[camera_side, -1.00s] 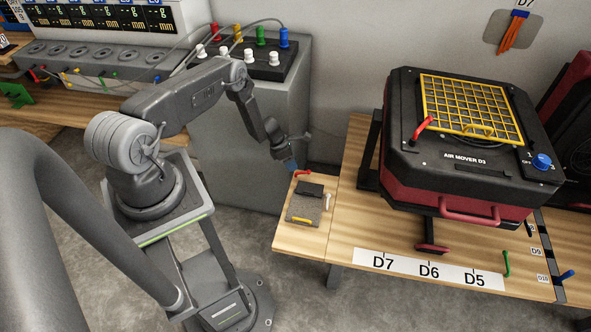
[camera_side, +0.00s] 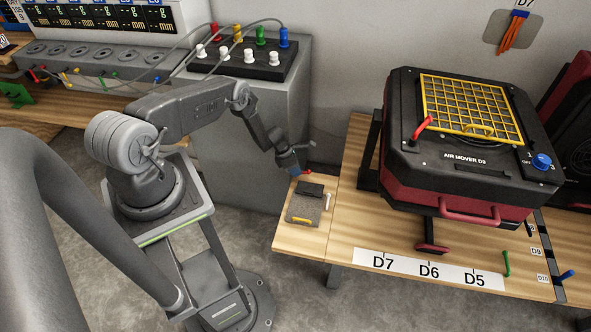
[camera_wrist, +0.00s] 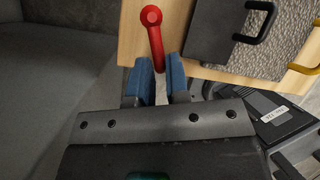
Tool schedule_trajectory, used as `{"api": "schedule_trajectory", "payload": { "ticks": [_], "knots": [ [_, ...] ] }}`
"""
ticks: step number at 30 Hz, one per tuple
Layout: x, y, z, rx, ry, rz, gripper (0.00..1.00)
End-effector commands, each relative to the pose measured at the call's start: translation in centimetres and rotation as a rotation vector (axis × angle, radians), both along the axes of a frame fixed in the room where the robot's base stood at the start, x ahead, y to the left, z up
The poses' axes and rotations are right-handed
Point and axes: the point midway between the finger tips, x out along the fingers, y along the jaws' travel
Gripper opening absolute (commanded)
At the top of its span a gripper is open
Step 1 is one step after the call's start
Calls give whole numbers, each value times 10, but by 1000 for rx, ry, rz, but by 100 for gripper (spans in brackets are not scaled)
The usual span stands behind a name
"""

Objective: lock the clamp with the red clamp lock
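The red clamp lock (camera_wrist: 155,40) is a short red handle with a round knob. In the side view its visible part (camera_side: 309,171) is at the back of the small wooden board beside the grey clamp plate (camera_side: 303,205). My gripper (camera_wrist: 160,70) has two blue fingers. They straddle the lower end of the red handle, with a narrow gap between them. I cannot tell whether they press on it. In the side view my gripper (camera_side: 296,171) is low at the board's back edge and hides part of the lock.
The air mover (camera_side: 460,165) stands to the right on the wooden table (camera_side: 345,225). A grey cabinet (camera_side: 240,150) stands behind my arm.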

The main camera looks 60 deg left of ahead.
Motion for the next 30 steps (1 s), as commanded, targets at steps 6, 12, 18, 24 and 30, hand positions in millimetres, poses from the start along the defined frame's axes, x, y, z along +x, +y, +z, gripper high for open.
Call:
{"api": "schedule_trajectory", "payload": {
  "ticks": [6, 12, 18, 24, 30],
  "knots": [
    [0, 0, 0, -1, 0, 0, 0],
    [0, 0, 0, -1, 0, -10, 0],
    [1, 1, 0, 0, -1, -78, 0],
    [1, 0, 0, 1, -1, -208, 0],
    [1, 0, -1, 1, 0, -346, 0]
  ]
}}
